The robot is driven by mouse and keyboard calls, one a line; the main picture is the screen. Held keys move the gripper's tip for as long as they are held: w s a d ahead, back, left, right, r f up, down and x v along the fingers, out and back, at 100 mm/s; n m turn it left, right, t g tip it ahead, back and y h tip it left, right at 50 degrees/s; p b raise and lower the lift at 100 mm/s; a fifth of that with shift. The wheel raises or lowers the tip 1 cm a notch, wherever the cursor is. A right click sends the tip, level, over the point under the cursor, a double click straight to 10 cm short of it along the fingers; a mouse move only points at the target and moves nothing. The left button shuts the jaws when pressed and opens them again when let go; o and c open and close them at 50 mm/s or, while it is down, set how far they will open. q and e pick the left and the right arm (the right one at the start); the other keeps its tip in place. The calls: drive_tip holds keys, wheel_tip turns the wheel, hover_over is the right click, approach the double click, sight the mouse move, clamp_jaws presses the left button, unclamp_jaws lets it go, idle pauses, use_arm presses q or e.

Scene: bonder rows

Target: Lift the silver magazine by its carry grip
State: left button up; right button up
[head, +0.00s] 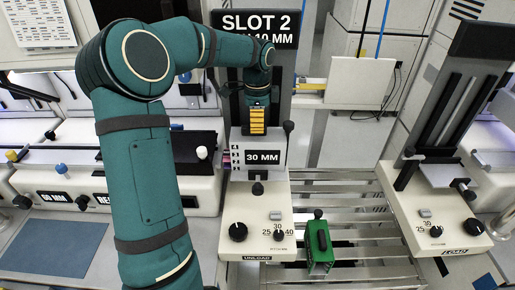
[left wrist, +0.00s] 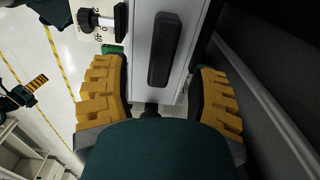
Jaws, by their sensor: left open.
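The silver magazine (left wrist: 145,70) is a pale box with a long black carry grip (left wrist: 164,48) on the face towards the left wrist camera. In the head view it stands in the slot 2 station behind the 30 MM label plate (head: 262,158), mostly hidden by that plate and my arm. My left gripper (head: 255,118) points down over it. In the left wrist view the yellow-padded fingers (left wrist: 159,68) are open, one on each side of the magazine and its grip, with gaps showing. My right gripper (left wrist: 34,92) appears small at the left wrist view's left edge; its jaws are too small to judge.
A green magazine (head: 319,243) with a black knob stands on the slatted rack (head: 355,215). The slot 2 base (head: 258,215) has black knobs. Another station (head: 440,205) with a tall black upright stands right. A blue mat (head: 55,245) lies left.

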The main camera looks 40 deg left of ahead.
sight(258, 146)
use_arm(q)
drive_tip(key=shift+f, duration=1.4)
drive_tip(key=shift+c, duration=0.4)
clamp_jaws()
drive_tip(key=shift+r, duration=0.1)
